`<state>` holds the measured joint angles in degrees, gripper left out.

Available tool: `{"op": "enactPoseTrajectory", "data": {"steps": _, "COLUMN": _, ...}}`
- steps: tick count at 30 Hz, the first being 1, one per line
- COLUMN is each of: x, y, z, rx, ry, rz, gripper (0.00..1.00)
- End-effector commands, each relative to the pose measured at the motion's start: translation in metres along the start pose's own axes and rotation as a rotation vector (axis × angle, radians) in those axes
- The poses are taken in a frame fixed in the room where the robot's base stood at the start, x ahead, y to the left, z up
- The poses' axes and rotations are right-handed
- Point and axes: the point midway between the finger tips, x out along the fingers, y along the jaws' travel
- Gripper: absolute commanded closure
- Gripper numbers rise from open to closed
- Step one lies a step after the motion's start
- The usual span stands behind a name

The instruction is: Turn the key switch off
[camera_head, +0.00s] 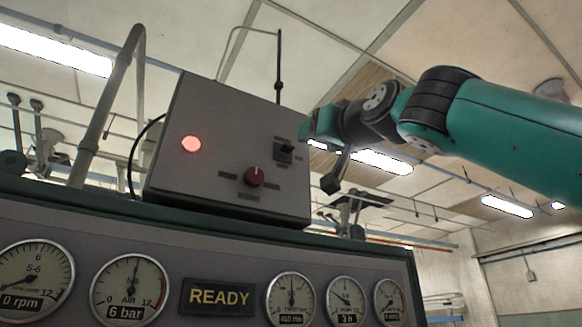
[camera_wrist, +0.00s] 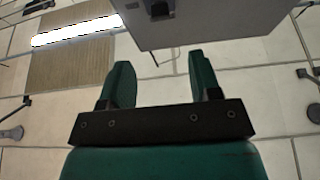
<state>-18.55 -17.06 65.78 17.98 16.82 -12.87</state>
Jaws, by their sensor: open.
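A grey control box (camera_head: 225,110) stands tilted on top of the machine panel. Its face carries a lit red lamp (camera_head: 191,144), a red round knob (camera_head: 255,177) with labels around it, and a black switch (camera_head: 284,152) at the upper right. The black switch looks like the key switch; its set position is too small to tell. My gripper (camera_head: 310,128) is just right of the box, near that switch and apart from it. In the wrist view my gripper (camera_wrist: 161,72) is open and empty, with a dark switch part (camera_wrist: 160,9) beyond its fingertips at the top edge.
Below the box, the machine panel has several dials (camera_head: 130,290) and a READY display (camera_head: 219,297). A bent pipe (camera_head: 105,110) rises at the box's left. A thin dark rod (camera_head: 279,70) stands behind the box. Air around my gripper looks free.

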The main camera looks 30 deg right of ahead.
Motion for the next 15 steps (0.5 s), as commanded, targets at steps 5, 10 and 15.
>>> {"op": "enactPoseTrajectory", "data": {"steps": 5, "x": 0.036, "y": 0.001, "z": -0.007, "rx": -0.001, "ry": -0.006, "rz": 0.002, "gripper": 0.43}}
{"op": "enactPoseTrajectory", "data": {"steps": 10, "x": 0.073, "y": 0.001, "z": -0.005, "rx": 0.002, "ry": -0.006, "rz": 0.0, "gripper": 0.43}}
{"op": "enactPoseTrajectory", "data": {"steps": 15, "x": 0.105, "y": 0.001, "z": -0.004, "rx": 0.003, "ry": -0.004, "rz": -0.001, "gripper": 0.43}}
